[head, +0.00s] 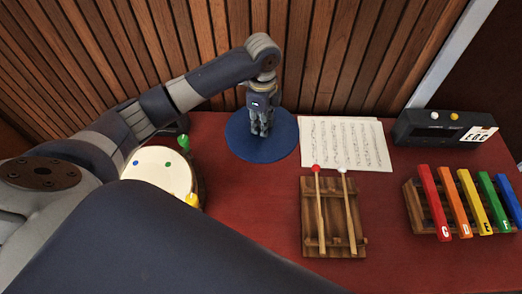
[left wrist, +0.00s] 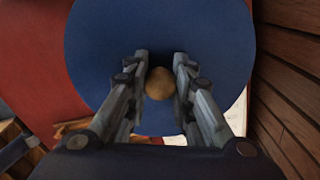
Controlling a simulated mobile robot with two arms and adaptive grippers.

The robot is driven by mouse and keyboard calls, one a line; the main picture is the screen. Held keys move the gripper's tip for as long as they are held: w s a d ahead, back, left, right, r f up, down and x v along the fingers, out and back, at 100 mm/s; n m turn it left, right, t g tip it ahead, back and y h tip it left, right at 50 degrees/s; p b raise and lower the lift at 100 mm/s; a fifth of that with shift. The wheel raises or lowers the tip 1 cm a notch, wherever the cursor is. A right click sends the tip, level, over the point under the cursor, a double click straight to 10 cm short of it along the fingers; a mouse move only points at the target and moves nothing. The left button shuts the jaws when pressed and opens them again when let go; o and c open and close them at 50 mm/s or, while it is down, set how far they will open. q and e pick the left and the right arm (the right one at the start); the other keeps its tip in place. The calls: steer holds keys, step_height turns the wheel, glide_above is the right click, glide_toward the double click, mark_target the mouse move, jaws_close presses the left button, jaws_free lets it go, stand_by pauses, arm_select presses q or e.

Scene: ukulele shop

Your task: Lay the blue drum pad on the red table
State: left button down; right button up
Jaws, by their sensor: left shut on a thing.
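The blue drum pad (head: 245,148) is a flat round disc at the back of the red table (head: 245,200), close to the slatted wall. It appears level; whether its underside touches the tabletop I cannot tell. My left gripper (head: 261,130) points straight down over the pad's middle. In the left wrist view the pad (left wrist: 215,35) fills the centre, and a round tan knob (left wrist: 159,84) on it sits between the fingers of my left gripper (left wrist: 160,75). The gripper is shut on this knob. My right gripper is not in view.
A cream drum (head: 160,172) stands left of the pad. Sheet music (head: 350,135) lies right beside it. A wooden block with two mallets (head: 333,215), a coloured xylophone (head: 465,203) and a black box (head: 440,127) are farther right. Bare red tabletop lies in front of the pad.

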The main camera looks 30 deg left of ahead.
arm_select(q)
steer(key=shift+s+a+f+m, duration=0.1)
steer(key=shift+a+f+m, duration=0.05)
steer(key=shift+f, duration=0.25)
steer(key=shift+a+f+m, duration=0.1)
steer(key=shift+f+m, duration=0.05)
steer(key=shift+f, duration=0.2)
step_height(320, 180, down, 4)
steer(key=shift+f+p, duration=0.2)
steer(key=shift+p, duration=0.3)
steer(key=shift+f, duration=0.4)
step_height(320, 180, down, 3)
steer(key=shift+f, duration=0.45)
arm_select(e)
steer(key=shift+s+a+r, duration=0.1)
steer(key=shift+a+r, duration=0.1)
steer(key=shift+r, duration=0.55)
arm_select(q)
steer(key=c, duration=1.4)
jaws_free()
steer(key=shift+f, duration=0.15)
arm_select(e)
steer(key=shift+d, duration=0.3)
